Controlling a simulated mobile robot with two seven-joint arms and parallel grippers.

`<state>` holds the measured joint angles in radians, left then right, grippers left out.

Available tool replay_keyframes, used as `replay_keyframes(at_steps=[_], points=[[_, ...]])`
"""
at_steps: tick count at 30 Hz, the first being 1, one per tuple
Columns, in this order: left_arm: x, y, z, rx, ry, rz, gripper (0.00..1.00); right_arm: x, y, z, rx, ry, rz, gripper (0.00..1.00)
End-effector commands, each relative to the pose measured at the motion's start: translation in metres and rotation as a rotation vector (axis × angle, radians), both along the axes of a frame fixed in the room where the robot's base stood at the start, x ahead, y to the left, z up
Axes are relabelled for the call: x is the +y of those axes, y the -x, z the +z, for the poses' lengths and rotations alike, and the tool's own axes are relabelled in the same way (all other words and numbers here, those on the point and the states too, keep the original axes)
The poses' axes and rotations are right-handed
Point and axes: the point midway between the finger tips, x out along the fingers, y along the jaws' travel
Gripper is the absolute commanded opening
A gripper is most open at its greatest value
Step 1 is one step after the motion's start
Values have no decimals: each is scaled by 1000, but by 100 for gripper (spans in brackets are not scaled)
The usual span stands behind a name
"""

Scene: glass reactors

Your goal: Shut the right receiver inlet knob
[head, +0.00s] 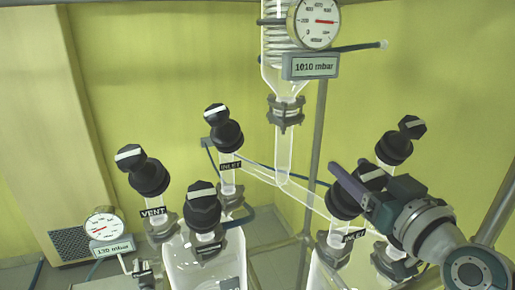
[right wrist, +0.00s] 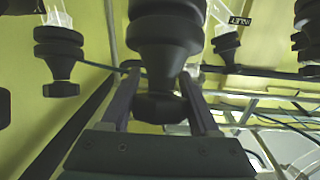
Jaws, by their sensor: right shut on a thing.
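The right receiver inlet knob (head: 342,203) is a black ribbed knob with a white-striped cap, above an INLET label (head: 354,236) in the head view. My right gripper (head: 357,176) reaches it from the right and is shut on its cap. In the right wrist view, the knob (right wrist: 160,106) sits between the two fingers of the gripper (right wrist: 158,88), with its cap between them. The head view hides part of the cap behind a finger. My left gripper is in neither view.
Close by stand another black knob (head: 394,147) at the right, a left INLET knob (head: 228,135), a VENT knob (head: 150,177) and a front knob (head: 203,212). Glass tubing (head: 283,150) and a metal post (head: 316,140) rise behind. Gauges read 1010 mbar (head: 310,66) and 130 mbar (head: 112,248).

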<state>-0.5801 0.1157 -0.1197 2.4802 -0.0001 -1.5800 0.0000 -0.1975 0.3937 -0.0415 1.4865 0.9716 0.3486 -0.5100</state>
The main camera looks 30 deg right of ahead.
Motion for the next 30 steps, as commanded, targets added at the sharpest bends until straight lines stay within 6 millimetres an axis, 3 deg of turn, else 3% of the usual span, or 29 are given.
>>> replay_keyframes(at_steps=[11, 12, 20, 30], points=[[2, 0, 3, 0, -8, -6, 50, -1, 0, 0, -3, -12, -22, 6], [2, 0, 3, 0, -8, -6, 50, -1, 0, 0, -3, -12, -22, 64], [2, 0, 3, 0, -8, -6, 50, 0, 0, 0, -2, -11, -21, 92], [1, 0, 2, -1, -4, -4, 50, 2, 6, -2, -1, -13, -19, 92]])
